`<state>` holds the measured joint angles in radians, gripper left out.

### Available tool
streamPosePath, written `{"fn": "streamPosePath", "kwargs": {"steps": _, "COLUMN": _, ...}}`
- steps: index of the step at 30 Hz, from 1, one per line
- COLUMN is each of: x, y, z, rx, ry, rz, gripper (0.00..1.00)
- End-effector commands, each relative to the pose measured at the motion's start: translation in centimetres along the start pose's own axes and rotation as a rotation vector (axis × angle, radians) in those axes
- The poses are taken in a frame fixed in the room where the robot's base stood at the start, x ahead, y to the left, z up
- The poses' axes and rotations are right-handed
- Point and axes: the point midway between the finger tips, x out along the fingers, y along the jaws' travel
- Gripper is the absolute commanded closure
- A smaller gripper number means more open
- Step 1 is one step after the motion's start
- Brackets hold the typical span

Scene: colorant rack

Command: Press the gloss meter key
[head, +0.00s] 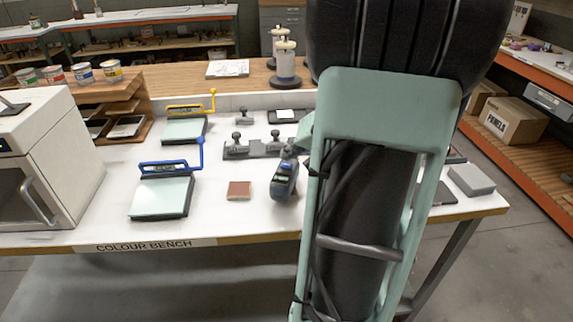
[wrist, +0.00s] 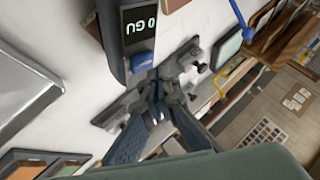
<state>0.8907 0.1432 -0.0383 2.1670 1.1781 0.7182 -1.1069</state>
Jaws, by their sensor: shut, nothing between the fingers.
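The gloss meter is a dark rounded handheld body (head: 283,187) on the white bench, left of my arm in the head view. In the wrist view its body (wrist: 112,42) is at the top, with a lit display (wrist: 138,22) reading 0 GU upside down. Its blue key (wrist: 141,62) is at the end nearest my fingers. My gripper (wrist: 157,112) is shut and empty, its fingertips just below the key in the wrist view. A gap shows between them in the picture; I cannot tell the height. The arm hides most of the gripper in the head view.
A grey fixture with knobs (head: 236,152) stands behind the meter. A brown tile (head: 239,190) lies to its left. Blue-handled (head: 161,197) and yellow-handled (head: 183,130) pads stand further left. A grey block (head: 470,180) sits at the right. Bare bench lies in front.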

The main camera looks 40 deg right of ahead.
Motion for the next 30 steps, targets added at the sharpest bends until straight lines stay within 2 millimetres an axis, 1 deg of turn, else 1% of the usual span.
{"fn": "streamPosePath", "kwargs": {"steps": 12, "x": 0.04, "y": 0.03, "z": 0.03, "rx": 0.000, "ry": 0.000, "rz": 0.000, "gripper": 1.00}}
{"fn": "streamPosePath", "kwargs": {"steps": 23, "x": 0.68, "y": 0.50, "z": 0.51, "rx": -0.001, "ry": 0.000, "rz": 0.000, "gripper": 1.00}}
{"fn": "streamPosePath", "kwargs": {"steps": 30, "x": 0.59, "y": 0.43, "z": 0.44, "rx": 0.000, "ry": 0.000, "rz": 0.000, "gripper": 1.00}}
